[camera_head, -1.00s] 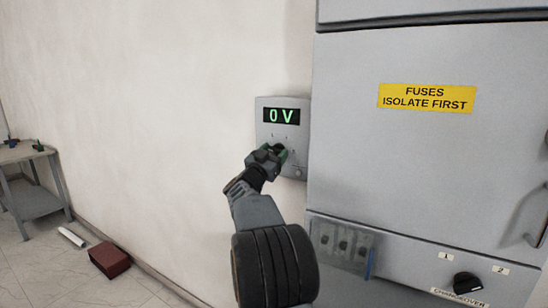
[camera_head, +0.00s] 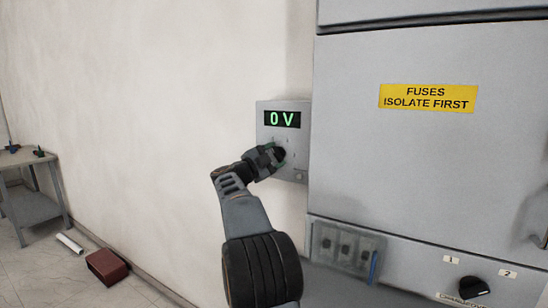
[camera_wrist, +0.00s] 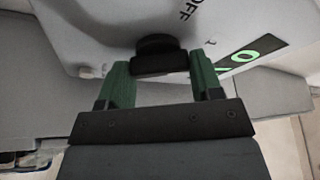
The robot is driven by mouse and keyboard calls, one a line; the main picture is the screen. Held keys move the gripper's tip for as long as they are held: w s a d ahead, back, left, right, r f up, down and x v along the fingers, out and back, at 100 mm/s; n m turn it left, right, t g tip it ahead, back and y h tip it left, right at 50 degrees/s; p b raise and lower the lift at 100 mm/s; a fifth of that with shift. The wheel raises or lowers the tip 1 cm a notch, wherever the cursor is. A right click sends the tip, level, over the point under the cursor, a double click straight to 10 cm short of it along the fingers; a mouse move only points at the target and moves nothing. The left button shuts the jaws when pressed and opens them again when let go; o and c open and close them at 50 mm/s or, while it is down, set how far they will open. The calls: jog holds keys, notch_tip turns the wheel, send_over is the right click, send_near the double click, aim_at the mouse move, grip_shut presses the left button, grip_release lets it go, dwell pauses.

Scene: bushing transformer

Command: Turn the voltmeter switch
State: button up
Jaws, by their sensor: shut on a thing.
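The voltmeter (camera_head: 300,142) is a grey box on the wall, left of the cabinet. Its green display (camera_head: 283,119) reads 0 V. Its black switch knob (camera_wrist: 158,48) shows in the wrist view, near the printed word OFF. My gripper (camera_head: 273,157) is at the lower front of the box and hides much of the knob in the head view. In the wrist view my gripper (camera_wrist: 160,66) has its green fingers on either side of the knob and is shut on it.
The grey cabinet (camera_head: 430,160) with a yellow fuses label (camera_head: 428,97) stands close on the right. A clear-covered fuse box (camera_head: 345,246) and a black changeover knob (camera_head: 473,287) are below. A table (camera_head: 30,185), a red box (camera_head: 107,266) and a white roll (camera_head: 69,242) are far left.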

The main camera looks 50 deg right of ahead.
jog(key=shift+m+y, duration=0.3)
jog(key=shift+m, duration=0.3)
jog(key=o, duration=0.9)
jog(key=shift+a, duration=0.1)
jog(key=b+v, duration=0.3)
jog(key=v, duration=1)
jog(key=shift+w+a+f, duration=0.15)
jog(key=shift+a, duration=0.15)
